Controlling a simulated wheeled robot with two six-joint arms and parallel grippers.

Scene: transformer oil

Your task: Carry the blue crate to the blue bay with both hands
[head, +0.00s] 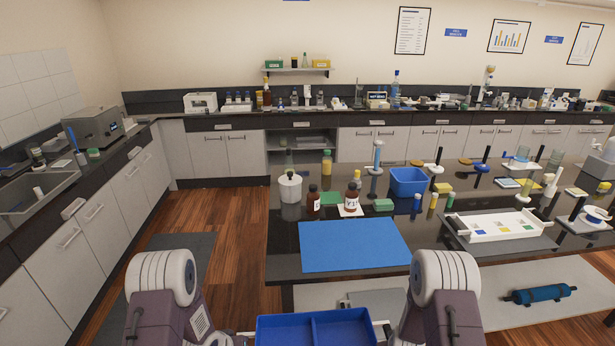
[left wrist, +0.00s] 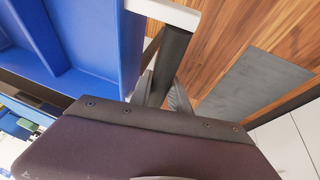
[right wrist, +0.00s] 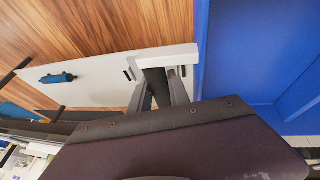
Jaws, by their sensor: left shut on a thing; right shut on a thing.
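The blue crate (head: 316,329) is at the bottom middle of the head view, close in front of me and short of the table. It has a divider and looks empty. My left gripper (left wrist: 163,60) is shut on the crate's white handle (left wrist: 165,12) at its left end. My right gripper (right wrist: 160,80) is shut on the white handle (right wrist: 166,57) at its right end. The fingertips are partly hidden by the handles. A flat blue mat (head: 353,244), which looks like the blue bay, lies bare on the near left part of the black table.
Brown bottles (head: 351,198) and a white pot (head: 290,187) stand behind the mat. A small blue bin (head: 408,182) is further back. A white tray (head: 497,226) is right of the mat. A blue cylinder (head: 540,293) lies low at right. Wooden floor (head: 232,235) is open at left.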

